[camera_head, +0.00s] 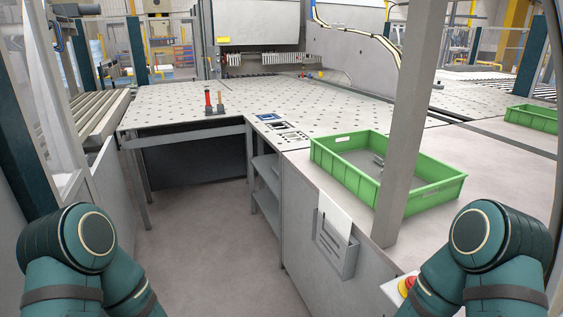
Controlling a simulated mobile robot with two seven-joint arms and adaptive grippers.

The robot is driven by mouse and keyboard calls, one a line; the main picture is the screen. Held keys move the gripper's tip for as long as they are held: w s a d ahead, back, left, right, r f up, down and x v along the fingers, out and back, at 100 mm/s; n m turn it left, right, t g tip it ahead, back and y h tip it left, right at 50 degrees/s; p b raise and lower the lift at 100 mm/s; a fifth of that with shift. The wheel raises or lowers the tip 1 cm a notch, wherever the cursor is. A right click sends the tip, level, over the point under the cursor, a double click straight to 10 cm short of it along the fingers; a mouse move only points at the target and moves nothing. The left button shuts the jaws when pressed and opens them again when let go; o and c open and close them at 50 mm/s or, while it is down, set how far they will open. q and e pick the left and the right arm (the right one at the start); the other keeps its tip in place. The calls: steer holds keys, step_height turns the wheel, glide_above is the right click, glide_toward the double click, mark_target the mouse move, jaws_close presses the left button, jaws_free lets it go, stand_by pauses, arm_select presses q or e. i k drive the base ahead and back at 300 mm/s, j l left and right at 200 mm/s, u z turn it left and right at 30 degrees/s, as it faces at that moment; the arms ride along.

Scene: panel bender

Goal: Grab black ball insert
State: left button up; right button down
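I cannot pick out a black ball insert for certain. The pale table (170,103) is dotted with many small dark spots, too small to tell apart. Small dark and blue panels (268,116) lie at its front corner. A green crate (341,172) stands on the right counter with small grey metal pieces (379,160) inside; a grey post hides part of it. My two teal arms show at the lower left and lower right, but neither gripper is in view.
A grey post (412,110) rises in front of the green crate. Two upright tools, one with a red handle (208,98), stand on the table. A paper holder (335,245) hangs on the counter's side. A red button (406,285) sits lower right. The floor (205,225) ahead is clear.

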mark_target(283, 125)
steer(key=i+j+u, duration=0.1)
steer(key=i+u, duration=0.15)
steer(key=i, duration=0.65)
steer(key=i+j+u, duration=0.1)
steer(key=i+u, duration=0.4)
steer(key=i, duration=2.3)
steer(key=i+z, duration=0.2)
steer(key=i, duration=0.2)
steer(key=i+j+z, duration=0.15)
steer(key=i, duration=0.25)
steer(key=i+j+z, duration=0.2)
steer(key=i, duration=0.25)
steer(key=i+j+z, duration=0.1)
steer(key=z, duration=0.35)
steer(key=j+z, duration=0.2)
steer(key=z, duration=0.25)
steer(key=i+j+z, duration=0.1)
steer(key=z, duration=0.35)
steer(key=j, duration=0.1)
